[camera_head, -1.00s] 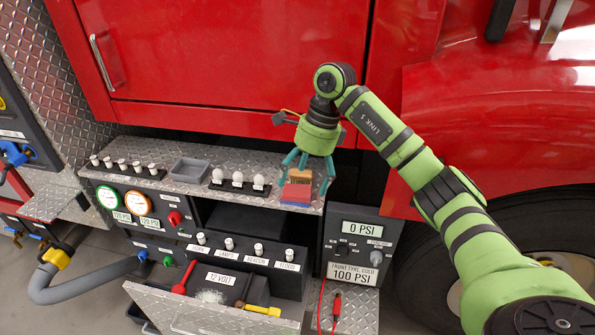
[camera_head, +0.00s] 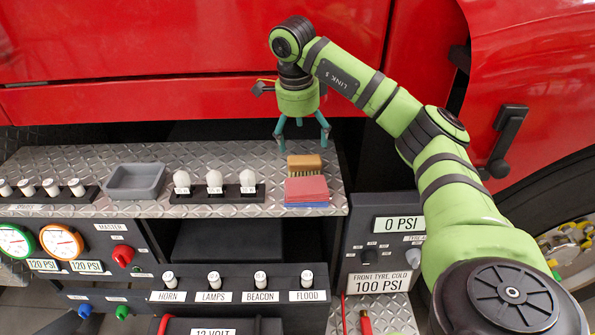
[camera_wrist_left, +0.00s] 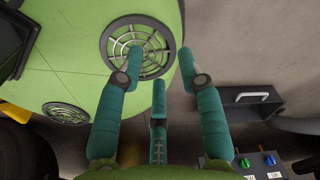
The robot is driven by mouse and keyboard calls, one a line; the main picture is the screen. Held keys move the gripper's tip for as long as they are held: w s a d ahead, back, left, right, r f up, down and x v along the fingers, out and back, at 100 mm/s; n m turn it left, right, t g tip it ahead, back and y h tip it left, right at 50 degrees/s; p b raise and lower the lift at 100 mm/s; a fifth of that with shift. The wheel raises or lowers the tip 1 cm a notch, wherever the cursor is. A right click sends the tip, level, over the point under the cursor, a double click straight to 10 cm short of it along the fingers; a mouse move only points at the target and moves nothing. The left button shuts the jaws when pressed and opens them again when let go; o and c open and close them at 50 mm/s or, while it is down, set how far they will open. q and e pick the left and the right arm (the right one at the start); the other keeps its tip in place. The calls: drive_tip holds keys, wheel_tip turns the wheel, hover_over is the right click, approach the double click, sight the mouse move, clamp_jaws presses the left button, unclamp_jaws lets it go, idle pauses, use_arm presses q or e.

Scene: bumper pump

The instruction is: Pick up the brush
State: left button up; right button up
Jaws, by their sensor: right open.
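The brush (camera_head: 304,165), with tan bristles or a tan wooden body, lies at the right end of the metal shelf, directly behind a stack of red and blue pads (camera_head: 306,189). My right gripper (camera_head: 303,143) points down with its teal fingers spread, just behind and above the brush in the head view. It is empty, and a gap shows between its fingertips and the brush. My left gripper (camera_wrist_left: 161,57) shows in the left wrist view, fingers apart and nothing between them. The brush is not in that view.
Bulbs in a black holder (camera_head: 215,191) and a grey tray (camera_head: 135,181) stand left of the brush on the shelf (camera_head: 90,160). The red truck panel (camera_head: 180,105) rises behind. A pressure panel (camera_head: 385,225) is at the right. The left wrist view shows a green body with round vents.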

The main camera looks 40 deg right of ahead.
sight(305, 161)
drive_tip(key=f, duration=0.2)
drive_tip(key=d+f, duration=0.1)
drive_tip(key=f, duration=0.2)
drive_tip(key=shift+p, duration=0.35)
drive_tip(key=f, duration=0.1)
drive_tip(key=f+p, duration=0.1)
drive_tip(key=f, duration=0.2)
drive_tip(key=shift+w+d+f, duration=0.25)
drive_tip(key=shift+d+f, duration=0.05)
drive_tip(key=shift+d, duration=0.05)
drive_tip(key=shift+f, duration=0.35)
use_arm(q)
drive_tip(key=shift+w+d+r, duration=0.1)
drive_tip(key=shift+w+r, duration=0.6)
drive_tip(key=shift+r, duration=0.3)
use_arm(e)
drive_tip(key=c, duration=1.4)
